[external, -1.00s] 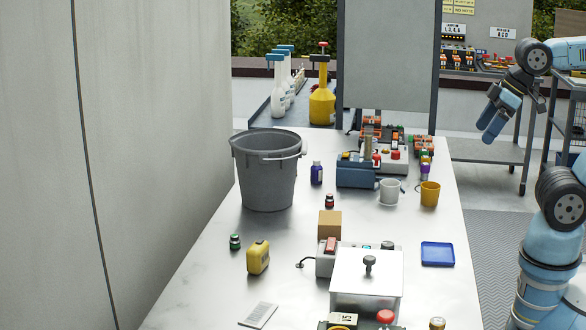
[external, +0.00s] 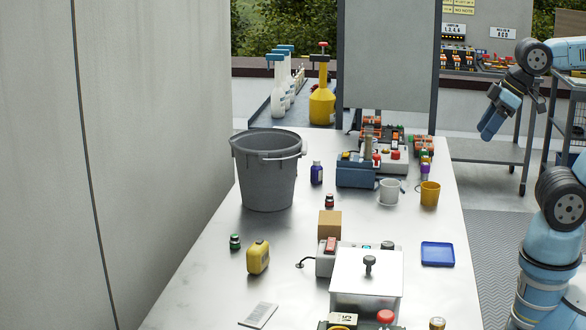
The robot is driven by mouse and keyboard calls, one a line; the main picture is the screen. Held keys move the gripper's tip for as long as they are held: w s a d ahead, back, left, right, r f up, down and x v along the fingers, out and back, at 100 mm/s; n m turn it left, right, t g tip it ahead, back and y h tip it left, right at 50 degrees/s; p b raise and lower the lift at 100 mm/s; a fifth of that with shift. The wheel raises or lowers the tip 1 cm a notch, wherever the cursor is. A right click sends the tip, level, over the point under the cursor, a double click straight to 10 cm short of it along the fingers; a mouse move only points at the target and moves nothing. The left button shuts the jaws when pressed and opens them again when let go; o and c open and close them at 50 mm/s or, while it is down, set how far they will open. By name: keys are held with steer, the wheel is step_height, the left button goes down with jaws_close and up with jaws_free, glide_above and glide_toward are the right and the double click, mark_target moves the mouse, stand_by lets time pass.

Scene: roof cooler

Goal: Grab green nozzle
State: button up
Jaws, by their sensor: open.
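A small green and dark piece (external: 235,242) with a little red on it stands on the left part of the metal table (external: 200,290); it may be the green nozzle, but it is too small to be sure. More small green parts (external: 425,154) show near the back right of the table, among red and orange pieces. My gripper (external: 489,130) is open and empty, pointing down, in the air off the table's right side and far from both. The exact gap between its fingers is hard to see.
A grey bucket (external: 266,180), a yellow container (external: 258,258), a cardboard box (external: 329,226) and a lidded white box (external: 366,285) stand on the table. The left front is mostly clear.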

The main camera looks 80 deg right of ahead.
steer(key=shift+w, duration=0.1)
steer(key=w+a+f+m+t+y, duration=0.1)
steer(key=w+f+m, duration=0.6)
steer(key=w, duration=0.8)
steer(key=w+a+f+m+t+y, duration=0.1)
steer(key=w+a+f+m+t, duration=0.2)
steer(key=w+m, duration=1.1)
steer(key=w+a+f+m+t+y, duration=0.1)
steer(key=w+a+f+m+t, duration=0.2)
steer(key=w+a+f+m, duration=0.3)
steer(key=shift+w+f+m, duration=0.8)
steer(key=shift+w+f, duration=0.4)
steer(key=shift+w, duration=0.45)
steer(key=shift+w+f+m, duration=0.8)
steer(key=shift+w+f, duration=0.4)
steer(key=shift+w, duration=0.5)
steer(key=shift+w+f+m, duration=0.8)
steer(key=shift+w+f, duration=0.4)
steer(key=shift+w, duration=0.45)
steer(key=shift+w+d+f+m+t, duration=0.15)
steer(key=shift+w+d+m, duration=0.1)
steer(key=shift+m, duration=0.25)
steer(key=shift+w+d+f+m+t, duration=0.15)
steer(key=shift+w+m, duration=0.1)
steer(key=shift+m, duration=0.25)
glide_toward(241, 247)
steer(key=w, duration=0.3)
steer(key=w+a+r, duration=0.1)
steer(key=shift+w, duration=0.15)
steer(key=shift+x, duration=2.65)
